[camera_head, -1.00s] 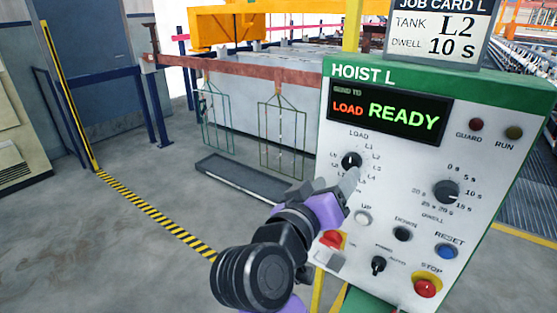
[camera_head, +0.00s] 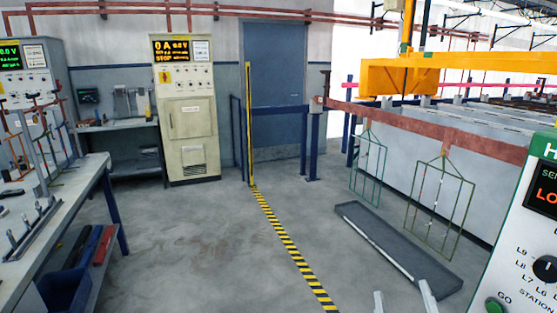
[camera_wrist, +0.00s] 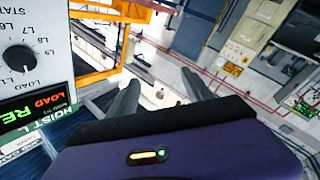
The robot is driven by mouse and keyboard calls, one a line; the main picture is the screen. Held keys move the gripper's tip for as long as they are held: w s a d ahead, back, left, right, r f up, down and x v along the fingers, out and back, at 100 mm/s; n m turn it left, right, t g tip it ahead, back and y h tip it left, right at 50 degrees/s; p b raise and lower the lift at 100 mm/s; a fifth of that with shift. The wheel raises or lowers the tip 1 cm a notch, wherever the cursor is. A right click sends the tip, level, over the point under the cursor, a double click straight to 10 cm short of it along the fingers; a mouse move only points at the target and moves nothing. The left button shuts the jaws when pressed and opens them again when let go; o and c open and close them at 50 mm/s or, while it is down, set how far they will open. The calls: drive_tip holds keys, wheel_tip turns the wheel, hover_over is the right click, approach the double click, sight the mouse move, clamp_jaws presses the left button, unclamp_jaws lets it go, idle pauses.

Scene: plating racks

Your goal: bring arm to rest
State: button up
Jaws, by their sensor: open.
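My gripper (camera_head: 403,298) shows only as two pale fingertips at the bottom edge of the head view, to the left of the hoist control panel (camera_head: 522,225). The fingers stand apart with nothing between them. In the wrist view the gripper (camera_wrist: 160,88) also has its two dark fingers spread and empty. The control panel (camera_wrist: 50,60) is to the left of the fingers there, apart from them, with its dial and red LOAD text in view. The rest of my arm is out of the head view.
A grey drip tray (camera_head: 350,207) lies on the floor under two hanging wire racks (camera_head: 432,208). A workbench (camera_head: 85,195) stands at the left and a cream cabinet (camera_head: 187,135) at the back. The floor (camera_head: 190,255) around the yellow-black stripe is clear.

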drive_tip(key=s+f+m+g+y, duration=0.1)
drive_tip(key=s+f, duration=0.4)
drive_tip(key=s, duration=0.6)
drive_tip(key=s+f+m+g+y, duration=0.1)
drive_tip(key=s+f, duration=0.3)
drive_tip(key=s, duration=0.7)
drive_tip(key=s+f+m+g+y, duration=0.1)
drive_tip(key=s+f, duration=0.4)
drive_tip(key=s, duration=0.6)
drive_tip(key=shift+a+f+m+g+y, duration=0.4)
drive_tip(key=shift+m+g, duration=0.1)
drive_tip(key=shift+g, duration=0.1)
clamp_jaws()
idle(1.1)
